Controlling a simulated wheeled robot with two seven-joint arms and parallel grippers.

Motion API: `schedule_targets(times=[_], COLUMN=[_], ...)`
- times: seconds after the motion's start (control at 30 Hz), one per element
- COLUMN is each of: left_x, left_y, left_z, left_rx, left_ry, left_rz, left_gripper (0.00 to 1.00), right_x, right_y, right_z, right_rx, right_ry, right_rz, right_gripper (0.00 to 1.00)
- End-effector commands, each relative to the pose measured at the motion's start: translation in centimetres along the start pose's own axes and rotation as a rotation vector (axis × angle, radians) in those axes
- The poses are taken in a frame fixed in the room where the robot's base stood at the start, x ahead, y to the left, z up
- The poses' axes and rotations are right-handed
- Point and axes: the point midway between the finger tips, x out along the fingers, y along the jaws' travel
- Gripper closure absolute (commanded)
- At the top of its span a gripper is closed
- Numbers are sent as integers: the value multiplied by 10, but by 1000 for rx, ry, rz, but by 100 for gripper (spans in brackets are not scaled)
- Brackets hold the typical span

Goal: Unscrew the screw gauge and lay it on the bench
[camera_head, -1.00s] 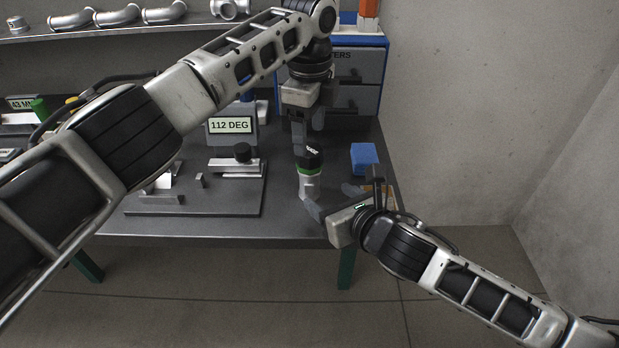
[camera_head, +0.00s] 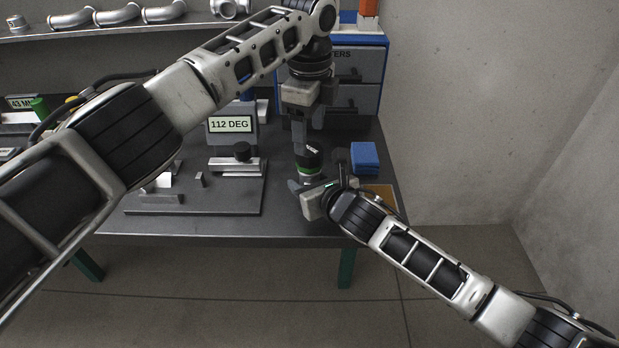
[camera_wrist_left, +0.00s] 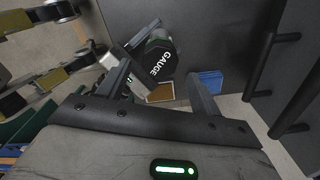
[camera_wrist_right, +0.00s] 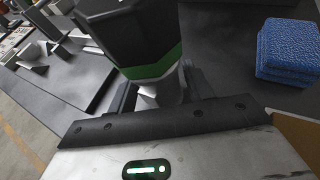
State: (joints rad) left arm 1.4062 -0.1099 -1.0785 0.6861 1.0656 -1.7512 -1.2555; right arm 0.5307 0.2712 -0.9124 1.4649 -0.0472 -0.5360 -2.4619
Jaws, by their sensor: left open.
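The gauge (camera_head: 311,157) is a black faceted knob with a green ring, upright on a pale metal part (camera_head: 307,177) at the bench's (camera_head: 285,208) right end. My left gripper (camera_head: 307,133) is above it, open and empty, pointing down. In the left wrist view the gauge (camera_wrist_left: 160,60), lettered GAUGE, appears beyond and between the fingertips. My right gripper (camera_head: 318,181) is low at the metal part, with its fingers on either side. In the right wrist view the gauge (camera_wrist_right: 135,35) rises above these fingers; they look spread, and contact with the metal is hard to see.
A blue block (camera_head: 364,157) and an orange-brown mat (camera_head: 380,194) lie right of the gauge. A fixture plate (camera_head: 225,203) and a display reading 112 DEG (camera_head: 231,125) are to the left. Drawers (camera_head: 357,64) stand behind. Bare bench lies between plate and gauge.

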Motion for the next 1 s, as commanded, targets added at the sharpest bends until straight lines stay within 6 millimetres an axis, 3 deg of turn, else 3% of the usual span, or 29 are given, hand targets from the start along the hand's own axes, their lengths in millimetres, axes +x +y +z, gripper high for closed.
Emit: schedule_targets(times=[0.03, 0.17, 0.37, 0.8, 1.0], left_x=[0, 0, 0, 0, 1], left_y=[0, 0, 0, 0, 0], left_z=[0, 0, 0, 0, 0], left_rx=[0, 0, 77, 931, 1145], left_ry=[0, 0, 1, 0, 1], left_rz=[0, 0, 0, 0, 0], left_gripper=[35, 35, 35, 35, 35], right_x=[0, 0, 0, 0, 0], right_y=[0, 0, 0, 0, 0], right_z=[0, 0, 0, -1, -1], right_rx=[0, 0, 0, 0, 0], right_ry=[0, 0, 1, 2, 2], right_rz=[0, 0, 0, 0, 0], right_gripper=[64, 100, 100, 100, 100])
